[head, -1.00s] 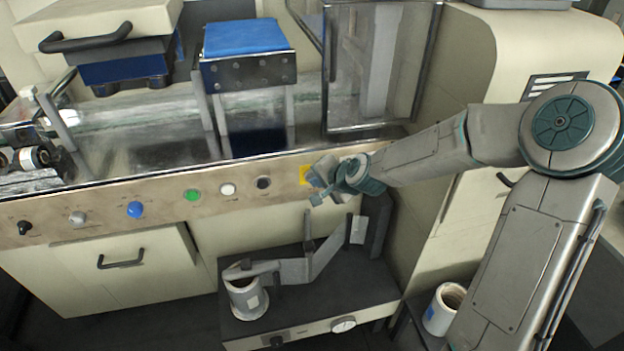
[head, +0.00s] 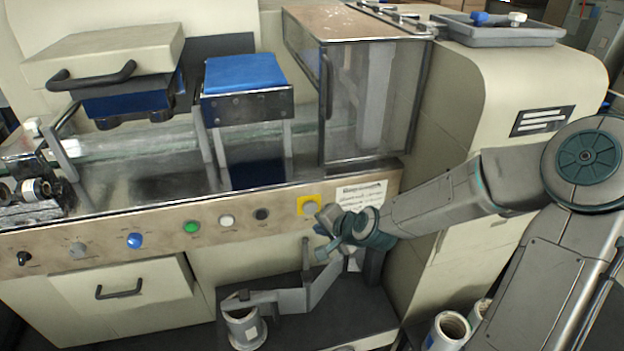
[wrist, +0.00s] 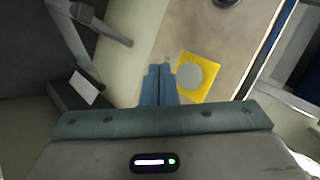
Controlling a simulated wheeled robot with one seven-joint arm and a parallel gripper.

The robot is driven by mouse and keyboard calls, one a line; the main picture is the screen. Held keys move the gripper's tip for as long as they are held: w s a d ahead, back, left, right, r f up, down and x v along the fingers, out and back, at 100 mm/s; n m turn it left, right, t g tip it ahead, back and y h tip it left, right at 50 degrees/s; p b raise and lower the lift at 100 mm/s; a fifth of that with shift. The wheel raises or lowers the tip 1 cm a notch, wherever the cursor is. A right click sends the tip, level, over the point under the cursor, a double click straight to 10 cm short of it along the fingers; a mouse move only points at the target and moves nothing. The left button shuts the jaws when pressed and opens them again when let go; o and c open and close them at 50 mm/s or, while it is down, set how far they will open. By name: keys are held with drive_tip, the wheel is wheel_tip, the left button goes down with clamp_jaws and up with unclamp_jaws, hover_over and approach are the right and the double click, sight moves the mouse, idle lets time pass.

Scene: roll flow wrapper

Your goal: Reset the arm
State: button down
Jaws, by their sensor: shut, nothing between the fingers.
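My gripper (head: 325,232) is at the end of my arm, in front of the machine's control panel (head: 110,236) near its right end. In the wrist view its two blue fingers (wrist: 158,84) are together with nothing between them. A yellow square with a round grey centre (wrist: 198,77) lies just to the right of the fingertips in the wrist view. The same yellow square (head: 309,206) shows in the head view just above and left of my gripper. I cannot tell whether the fingers touch the panel.
Below the panel, a low unit (head: 290,335) carries a grey bracket (head: 318,275) and a roll (head: 245,328). Another roll (head: 447,330) stands lower right. A clear-sided guard (head: 350,95) is above the panel. A grey tray (head: 500,30) sits on the cabinet top.

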drive_tip(key=s+d+r+n+g+h+p, duration=0.1)
drive_tip(key=s+d+r+n+h+p, duration=0.1)
drive_tip(key=s+d+r+p, duration=0.2)
drive_tip(key=s+d+r+n+g+h+p, duration=0.2)
drive_tip(key=s+d+r+p, duration=0.3)
drive_tip(key=s+r, duration=0.5)
drive_tip(key=s+d+r+n+g+h+p, duration=0.1)
drive_tip(key=s+d+r+p, duration=0.4)
drive_tip(key=r, duration=0.8)
drive_tip(key=s+n+h, duration=0.1)
drive_tip(key=s+n, duration=0.1)
drive_tip(key=s, duration=0.1)
drive_tip(key=shift+n+g+p, duration=0.3)
drive_tip(key=shift+p, duration=0.1)
